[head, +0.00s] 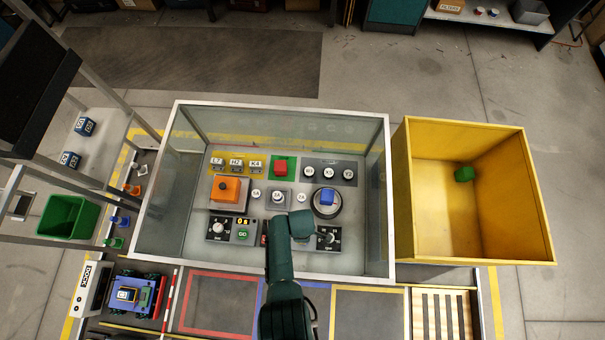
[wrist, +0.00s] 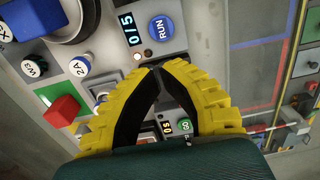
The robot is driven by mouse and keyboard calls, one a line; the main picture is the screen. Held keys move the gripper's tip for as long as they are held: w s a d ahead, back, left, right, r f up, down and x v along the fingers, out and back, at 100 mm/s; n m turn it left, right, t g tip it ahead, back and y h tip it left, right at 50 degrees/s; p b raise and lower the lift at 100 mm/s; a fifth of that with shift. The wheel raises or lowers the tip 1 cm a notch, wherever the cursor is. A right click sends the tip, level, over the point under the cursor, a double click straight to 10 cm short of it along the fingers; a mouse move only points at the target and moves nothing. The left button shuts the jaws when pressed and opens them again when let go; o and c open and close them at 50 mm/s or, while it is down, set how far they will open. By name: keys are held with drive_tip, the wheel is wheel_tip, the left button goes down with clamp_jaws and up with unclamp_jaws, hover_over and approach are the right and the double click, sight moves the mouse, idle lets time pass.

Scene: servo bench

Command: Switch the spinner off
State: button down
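The likely spinner (head: 326,211) is a round grey turntable with a blue cube (head: 327,196) on it, at the right of the bench. In the wrist view part of the turntable (wrist: 78,25) shows at the top left. Whether it is turning cannot be told. The head view hides the fingertips behind my wrist.
A left panel (head: 218,229) has a dial, a display and a green GO button (head: 242,235). Clear walls surround the bench; a yellow bin (head: 420,245) stands at right.

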wheel_tip(320, 180, down, 14)
drive_tip(key=b, duration=1.2)
drive_tip(key=shift+w+b, duration=0.15)
drive_tip(key=shift+b, duration=0.15)
wheel_tip(320, 180, down, 2)
drive_tip(key=shift+f+b, duration=0.2)
drive_tip(key=shift+b, duration=1)
drive_tip(key=shift+r, duration=0.1)
wheel_tip(320, 180, up, 14)
drive_tip(key=p, duration=1.2)
drive_tip(key=shift+w+r+p, duration=0.2)
drive_tip(key=shift+w+p, duration=0.15)
drive_tip(key=shift+p, duration=0.05)
